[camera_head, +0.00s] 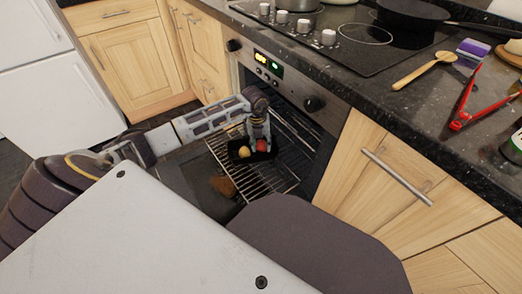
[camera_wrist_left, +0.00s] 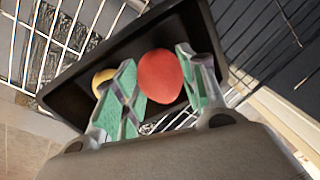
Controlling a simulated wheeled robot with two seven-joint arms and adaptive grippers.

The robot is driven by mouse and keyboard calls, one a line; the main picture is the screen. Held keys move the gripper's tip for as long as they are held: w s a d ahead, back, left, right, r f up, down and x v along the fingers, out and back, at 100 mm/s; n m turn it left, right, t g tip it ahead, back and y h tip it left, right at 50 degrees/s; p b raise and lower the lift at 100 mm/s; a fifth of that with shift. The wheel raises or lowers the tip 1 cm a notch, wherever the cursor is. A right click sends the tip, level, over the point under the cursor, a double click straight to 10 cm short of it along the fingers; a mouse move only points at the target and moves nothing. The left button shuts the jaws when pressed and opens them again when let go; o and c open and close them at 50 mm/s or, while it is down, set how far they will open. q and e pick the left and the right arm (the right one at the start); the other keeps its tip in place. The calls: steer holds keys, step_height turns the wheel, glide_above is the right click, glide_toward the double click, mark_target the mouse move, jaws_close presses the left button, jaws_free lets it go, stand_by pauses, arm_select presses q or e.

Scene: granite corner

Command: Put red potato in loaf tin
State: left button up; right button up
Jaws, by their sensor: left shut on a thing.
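The red potato (camera_wrist_left: 160,76) is between the fingers of my left gripper (camera_wrist_left: 160,90) in the left wrist view, over the dark loaf tin (camera_wrist_left: 208,20). The potato also shows small and red in the head view (camera_head: 261,146). My left gripper (camera_head: 258,140) is shut on it, reaching down at the open oven. The loaf tin (camera_head: 240,158) sits on the oven's wire rack. A yellowish round thing (camera_wrist_left: 103,78) is in the tin, left of the potato; it shows in the head view too (camera_head: 244,152). Whether the potato touches the tin's floor is unclear. My right gripper is not in view.
The wire rack (camera_head: 281,183) is pulled out over the lowered oven door (camera_head: 190,176). Wooden cabinets (camera_head: 370,185) flank the oven. The dark countertop (camera_head: 380,95) above holds a wooden spoon (camera_head: 424,70), red tongs (camera_head: 466,104) and a black pan (camera_head: 412,12).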

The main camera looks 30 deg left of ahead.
mark_target(261, 149)
arm_select(q)
steer(key=shift+f+b, duration=0.75)
steer(key=shift+f, duration=1.15)
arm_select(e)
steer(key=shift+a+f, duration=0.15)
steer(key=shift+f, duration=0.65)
arm_select(q)
steer(key=o, duration=0.8)
steer(key=shift+f, duration=0.1)
steer(key=shift+c, duration=0.2)
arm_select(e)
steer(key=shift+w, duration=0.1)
arm_select(q)
steer(key=shift+r, duration=0.2)
